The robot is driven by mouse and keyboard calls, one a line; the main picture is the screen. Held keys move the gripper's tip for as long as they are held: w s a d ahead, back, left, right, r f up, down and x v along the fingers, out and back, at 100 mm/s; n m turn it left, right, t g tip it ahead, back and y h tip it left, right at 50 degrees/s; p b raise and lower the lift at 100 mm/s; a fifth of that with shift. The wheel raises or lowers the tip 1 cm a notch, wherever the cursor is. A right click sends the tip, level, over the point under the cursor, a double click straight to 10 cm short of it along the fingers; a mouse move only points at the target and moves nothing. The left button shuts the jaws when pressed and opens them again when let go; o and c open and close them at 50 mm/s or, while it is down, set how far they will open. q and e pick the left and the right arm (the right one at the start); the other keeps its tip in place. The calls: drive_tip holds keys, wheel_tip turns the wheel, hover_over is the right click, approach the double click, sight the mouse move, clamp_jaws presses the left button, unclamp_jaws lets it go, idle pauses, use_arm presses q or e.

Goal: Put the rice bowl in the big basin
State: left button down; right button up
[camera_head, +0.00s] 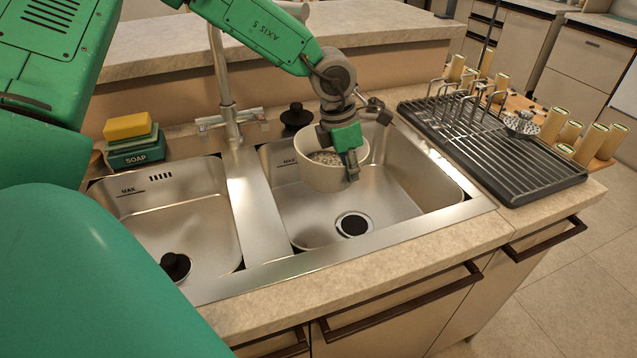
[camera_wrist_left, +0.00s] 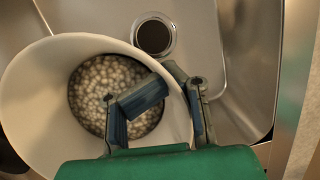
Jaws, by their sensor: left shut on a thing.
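The rice bowl (camera_head: 318,172) is cream-coloured and holds pale grains. It hangs over the right-hand, bigger basin (camera_head: 420,185) of the double sink, near its back left part. My left gripper (camera_head: 350,165) is shut on the bowl's right rim, one finger inside and one outside. In the left wrist view the bowl (camera_wrist_left: 40,95) fills the left side, with the gripper (camera_wrist_left: 160,110) across its wall and the basin's drain (camera_wrist_left: 153,36) beyond. The bowl appears roughly upright; its gap to the basin floor is hard to tell. My right gripper is not in view.
A smaller basin (camera_head: 180,220) with a black plug lies to the left. The tap (camera_head: 222,75) rises behind the divider. A black stopper (camera_head: 296,117) stands on the back ledge. A dish rack (camera_head: 490,150) is at right; sponges on a soap box (camera_head: 135,150) are at left.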

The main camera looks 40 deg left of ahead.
use_arm(q)
drive_tip(key=n, duration=0.1)
drive_tip(key=a+n, duration=0.1)
drive_tip(key=a+f+n+t, duration=0.1)
drive_tip(key=shift+w, duration=0.3)
drive_tip(key=shift+w+a+f+n, duration=0.1)
drive_tip(key=shift+f+n, duration=0.05)
drive_tip(key=shift+n, duration=0.35)
drive_tip(key=shift+f+t, duration=0.15)
drive_tip(key=shift+t, duration=0.15)
drive_tip(key=shift+n, duration=0.3)
wheel_tip(320, 180, down, 6)
drive_tip(key=shift+r+b, duration=0.25)
drive_tip(key=shift+b, duration=0.5)
wheel_tip(320, 180, down, 4)
drive_tip(key=shift+a+f+b, duration=0.15)
drive_tip(key=shift+f+b, duration=0.05)
drive_tip(key=shift+b, duration=0.35)
drive_tip(key=shift+d+r, duration=0.1)
drive_tip(key=shift+d, duration=0.1)
drive_tip(key=c, duration=1.4)
unclamp_jaws()
